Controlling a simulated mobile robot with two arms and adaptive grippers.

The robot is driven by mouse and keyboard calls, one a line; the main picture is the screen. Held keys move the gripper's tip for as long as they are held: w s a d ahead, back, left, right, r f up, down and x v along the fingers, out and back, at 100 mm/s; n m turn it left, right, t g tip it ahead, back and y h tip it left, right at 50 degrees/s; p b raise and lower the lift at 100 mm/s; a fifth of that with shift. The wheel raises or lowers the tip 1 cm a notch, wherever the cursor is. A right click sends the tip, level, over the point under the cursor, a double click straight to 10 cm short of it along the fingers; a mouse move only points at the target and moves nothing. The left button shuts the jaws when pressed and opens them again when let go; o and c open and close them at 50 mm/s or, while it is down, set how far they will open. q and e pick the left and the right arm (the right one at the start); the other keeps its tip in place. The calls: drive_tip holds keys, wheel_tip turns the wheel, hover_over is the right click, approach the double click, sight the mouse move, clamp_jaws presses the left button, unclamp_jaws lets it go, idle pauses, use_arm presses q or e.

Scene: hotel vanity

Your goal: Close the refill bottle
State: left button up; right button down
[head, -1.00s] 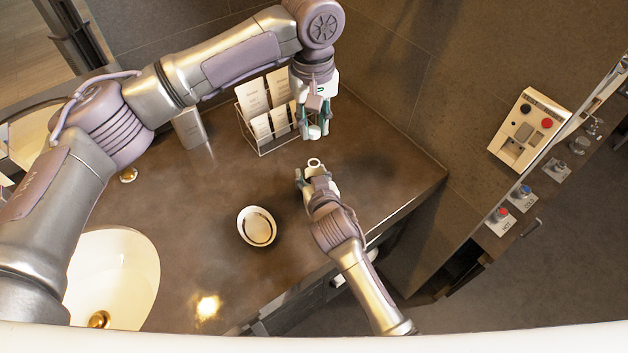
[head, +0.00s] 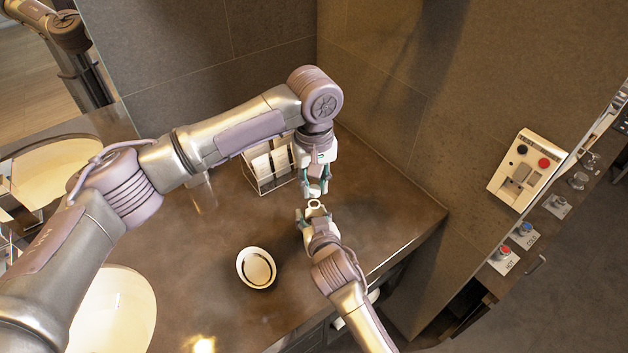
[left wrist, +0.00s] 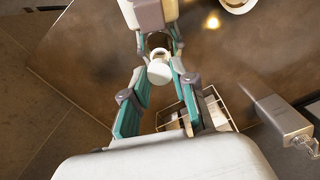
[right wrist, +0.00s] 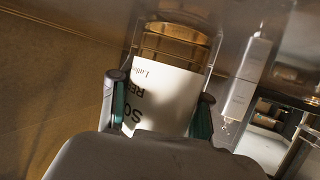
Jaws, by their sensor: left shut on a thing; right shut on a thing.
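The refill bottle (right wrist: 165,95) is clear amber with a white label, and stands between the fingers of my right gripper (right wrist: 160,115), which is shut on it. In the head view its pale round mouth (head: 314,204) faces up at my right gripper (head: 312,213). A white round cap (left wrist: 160,73) sits between the fingertips of my left gripper (left wrist: 160,78), shut on it. In the left wrist view the cap is close to the bottle's open neck (left wrist: 160,52) and partly overlaps it. I cannot tell whether they touch. In the head view my left gripper (head: 315,190) is just behind the mouth.
A wire rack with cards (head: 268,165) stands close behind-left of my left gripper. A grey dispenser (left wrist: 280,115) stands left of the rack in the head view. The counter's right part (head: 400,215) is clear.

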use_arm(q)
drive_tip(key=shift+f, duration=0.85)
drive_tip(key=shift+f, duration=0.6)
idle(0.3)
